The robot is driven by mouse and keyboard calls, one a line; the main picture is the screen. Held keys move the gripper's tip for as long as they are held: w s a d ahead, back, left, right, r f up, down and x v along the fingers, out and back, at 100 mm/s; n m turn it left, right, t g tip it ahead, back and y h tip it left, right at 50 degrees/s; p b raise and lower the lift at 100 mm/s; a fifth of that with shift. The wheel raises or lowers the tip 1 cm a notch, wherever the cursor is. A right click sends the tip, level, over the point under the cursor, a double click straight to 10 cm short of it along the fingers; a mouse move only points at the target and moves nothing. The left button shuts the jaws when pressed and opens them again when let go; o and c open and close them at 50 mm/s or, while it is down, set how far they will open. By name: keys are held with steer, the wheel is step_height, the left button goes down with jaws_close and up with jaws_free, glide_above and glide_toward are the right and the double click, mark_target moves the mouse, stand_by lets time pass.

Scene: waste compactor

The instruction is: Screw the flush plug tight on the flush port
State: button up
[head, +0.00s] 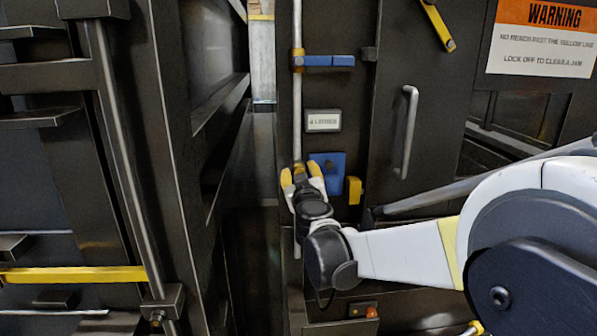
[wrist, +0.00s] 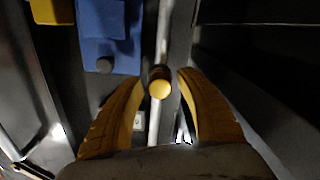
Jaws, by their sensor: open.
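My gripper (head: 300,173) is open at the vertical pipe, its two yellow fingers pointing at the panel. In the wrist view, a round yellow cap (wrist: 160,89) with a dark collar behind it stands between the open fingers (wrist: 160,79), with a gap on each side. It looks like the flush plug at the flush port on the pipe (wrist: 164,30). How far it is screwed in cannot be told. In the head view my gripper hides this spot; the pipe (head: 297,110) shows above it.
A blue lever (head: 330,61) is higher on the pipe. A door handle (head: 406,132) stands out at right. A gap between machines lies left.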

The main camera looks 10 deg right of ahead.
steer(key=n, duration=1)
steer(key=shift+n, duration=0.3)
steer(key=n, duration=1)
steer(key=shift+b, duration=0.3)
jaws_close()
steer(key=c, duration=0.9)
jaws_free()
steer(key=shift+c, duration=0.2)
jaws_close()
